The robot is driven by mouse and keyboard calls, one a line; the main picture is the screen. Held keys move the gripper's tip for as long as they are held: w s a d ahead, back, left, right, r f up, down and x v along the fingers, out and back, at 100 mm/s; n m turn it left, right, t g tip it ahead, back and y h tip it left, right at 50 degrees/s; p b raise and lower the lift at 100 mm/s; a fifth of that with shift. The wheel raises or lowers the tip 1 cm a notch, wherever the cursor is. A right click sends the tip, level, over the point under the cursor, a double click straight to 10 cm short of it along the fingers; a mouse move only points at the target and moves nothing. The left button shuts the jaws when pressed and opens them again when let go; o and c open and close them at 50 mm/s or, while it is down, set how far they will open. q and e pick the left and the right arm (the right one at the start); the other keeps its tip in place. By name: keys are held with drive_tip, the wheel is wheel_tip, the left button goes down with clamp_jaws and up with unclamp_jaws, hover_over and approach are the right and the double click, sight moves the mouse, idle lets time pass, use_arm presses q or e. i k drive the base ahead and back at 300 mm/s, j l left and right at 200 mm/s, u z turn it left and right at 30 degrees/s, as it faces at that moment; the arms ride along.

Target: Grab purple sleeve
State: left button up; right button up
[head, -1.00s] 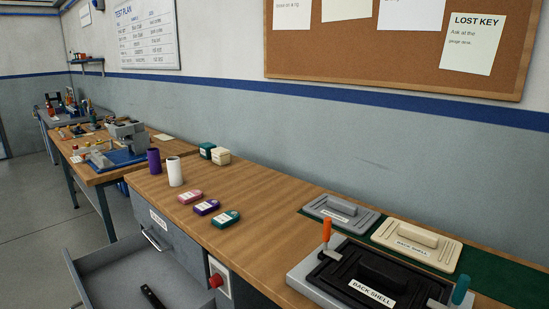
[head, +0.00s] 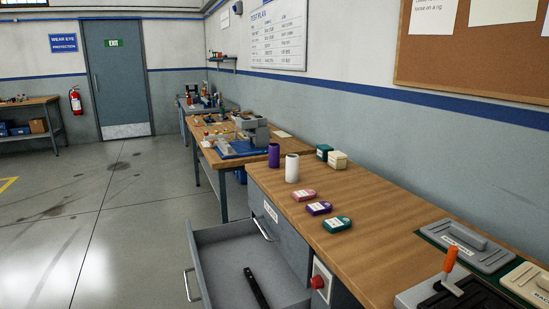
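The purple sleeve (head: 274,155) stands upright near the far left corner of the wooden workbench (head: 385,215). A white sleeve (head: 292,168) stands upright just to its right and nearer to me. Neither of my grippers shows in the head view, so their state is hidden.
Pink (head: 304,195), purple (head: 319,208) and green (head: 337,224) labelled blocks lie nearer on the bench. Green (head: 323,152) and cream (head: 338,160) blocks stand behind. An open drawer (head: 198,275) juts out at the front, holding a black item (head: 256,289). The floor (head: 110,230) at left is clear.

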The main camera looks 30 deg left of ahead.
sight(273, 149)
drive_tip(key=k, duration=0.7)
drive_tip(key=k+l+z, duration=0.1)
drive_tip(key=k+z, duration=0.45)
drive_tip(key=z, duration=1.2)
drive_tip(key=j+z, duration=0.15)
drive_tip(key=z, duration=0.3)
drive_tip(key=k+j+z, duration=0.1)
drive_tip(key=z, duration=0.4)
drive_tip(key=k+j, duration=0.25)
drive_tip(key=j, duration=0.15)
drive_tip(key=k+j, duration=0.25)
drive_tip(key=j, duration=0.15)
drive_tip(key=k+j, duration=0.2)
drive_tip(key=j, duration=0.2)
drive_tip(key=k+j, duration=0.25)
drive_tip(key=j, duration=0.15)
drive_tip(key=k+j, duration=0.25)
drive_tip(key=j, duration=0.15)
